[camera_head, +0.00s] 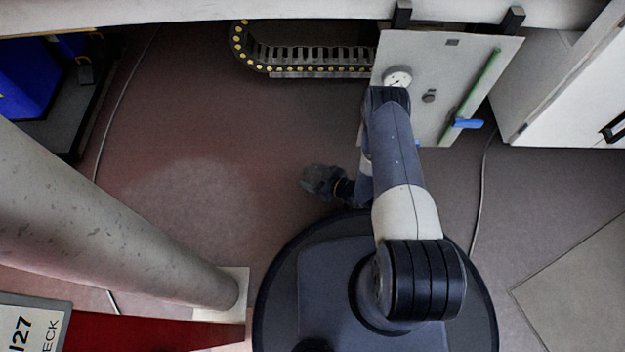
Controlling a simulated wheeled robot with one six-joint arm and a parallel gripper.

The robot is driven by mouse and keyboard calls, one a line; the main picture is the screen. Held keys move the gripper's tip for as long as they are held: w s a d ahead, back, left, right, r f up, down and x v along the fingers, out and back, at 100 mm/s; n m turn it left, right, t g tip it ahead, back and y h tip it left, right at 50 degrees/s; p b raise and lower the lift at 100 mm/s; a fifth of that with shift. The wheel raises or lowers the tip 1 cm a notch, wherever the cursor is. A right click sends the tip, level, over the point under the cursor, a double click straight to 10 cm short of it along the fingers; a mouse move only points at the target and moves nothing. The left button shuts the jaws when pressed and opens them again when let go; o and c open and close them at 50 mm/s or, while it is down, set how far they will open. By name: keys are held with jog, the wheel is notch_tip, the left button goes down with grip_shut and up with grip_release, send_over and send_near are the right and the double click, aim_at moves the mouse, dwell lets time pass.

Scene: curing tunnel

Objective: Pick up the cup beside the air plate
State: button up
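The air plate (410,52) looks to be the light grey panel at the upper middle right, with a round dial gauge (398,78), a green tube (482,82) and a blue handle (467,123) on it. My arm reaches up over its left part and hides some of it. My gripper (316,180) is below and left of the panel, over the brown floor, pointing left. It is small and dark, and I cannot tell whether its fingers are open or shut. I cannot make out a cup in this view; my arm may hide it.
A black cable chain (310,62) with yellow dots lies left of the panel. A white cabinet (570,85) stands at the right. A thick grey column (110,225) and a red beam (150,333) are at the lower left. Floor between column and gripper is clear.

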jog(key=c, duration=0.6)
